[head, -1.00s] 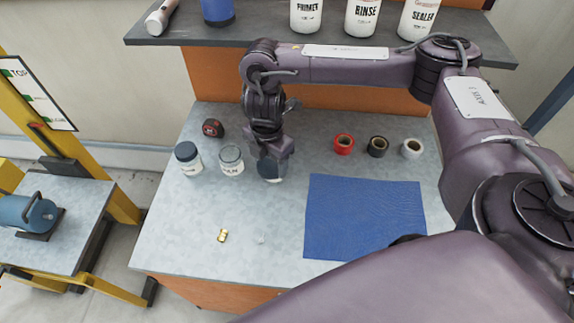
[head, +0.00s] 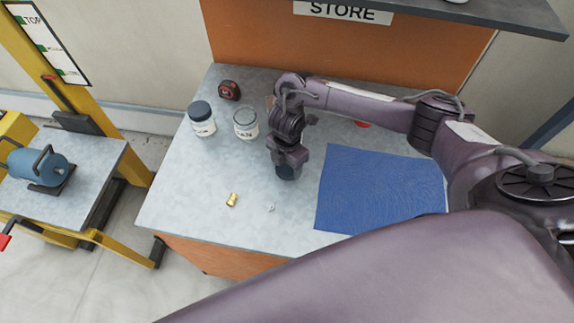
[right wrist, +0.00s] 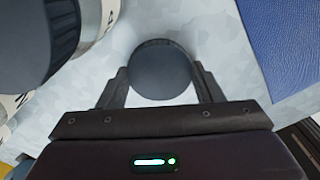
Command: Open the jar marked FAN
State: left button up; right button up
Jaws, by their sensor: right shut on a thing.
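The jar marked FAN (head: 246,123) stands upright on the bench; only part of its marking is readable. Its top shows a pale glass rim with no dark lid on it. My right gripper (head: 288,165) is in front and to the right of this jar, shut on a round dark lid (right wrist: 163,70), which sits between both fingers in the right wrist view. I cannot tell whether the lid touches the bench. A second jar (head: 202,118) with a dark lid on stands left of the FAN jar. My left gripper is not in view.
A blue mat (head: 380,190) lies right of the gripper. A brass piece (head: 232,199) and a small pale piece (head: 271,208) lie near the bench front. A tape measure (head: 229,90) sits behind the jars. A shelf (head: 480,12) overhangs the back.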

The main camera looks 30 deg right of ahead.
jog(key=shift+f, duration=0.3)
jog(key=shift+f, duration=0.1)
